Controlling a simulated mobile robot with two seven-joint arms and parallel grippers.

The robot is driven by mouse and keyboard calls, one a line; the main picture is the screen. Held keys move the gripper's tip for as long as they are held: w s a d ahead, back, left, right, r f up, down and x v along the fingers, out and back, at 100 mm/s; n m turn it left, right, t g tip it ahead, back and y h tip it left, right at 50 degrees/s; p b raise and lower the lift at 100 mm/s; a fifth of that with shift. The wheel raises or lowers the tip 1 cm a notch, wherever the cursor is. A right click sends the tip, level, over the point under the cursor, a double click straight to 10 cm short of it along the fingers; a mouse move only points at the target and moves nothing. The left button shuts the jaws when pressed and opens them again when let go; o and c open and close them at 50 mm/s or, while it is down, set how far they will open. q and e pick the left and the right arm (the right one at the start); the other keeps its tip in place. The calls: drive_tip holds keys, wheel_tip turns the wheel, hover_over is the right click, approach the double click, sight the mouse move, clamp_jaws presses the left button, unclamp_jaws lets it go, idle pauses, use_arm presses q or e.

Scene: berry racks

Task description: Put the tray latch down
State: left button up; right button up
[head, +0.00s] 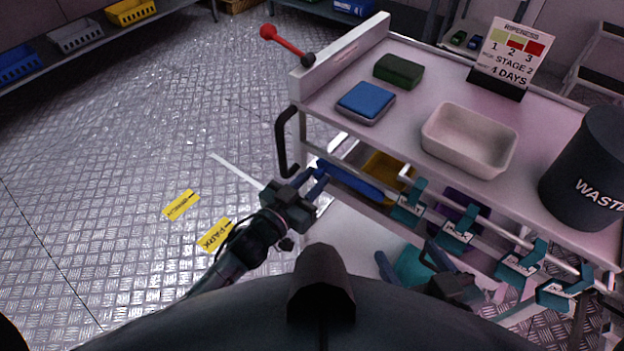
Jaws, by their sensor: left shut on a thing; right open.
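A red lever (284,44) with a red ball end sticks out up and left from a dark pivot at the cart's raised left end panel. I take it as the tray latch; it is tilted, with its ball above the pivot. My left gripper (304,180) is at the lower end of the black cart handle (281,143), apparently shut on it; the contact is partly hidden. My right gripper (415,258) is open low in front of the cart, by a teal item (409,268), with no contact I can make out.
The cart top (406,106) carries a green block (398,70), a blue block (366,101), a white tub (436,139), a ripeness sign (509,55) and a dark waste bin (590,170). Several teal clips (456,235) line its front rail.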

use_arm(q)
clamp_jaws()
drive_tip(key=shift+f, duration=0.15)
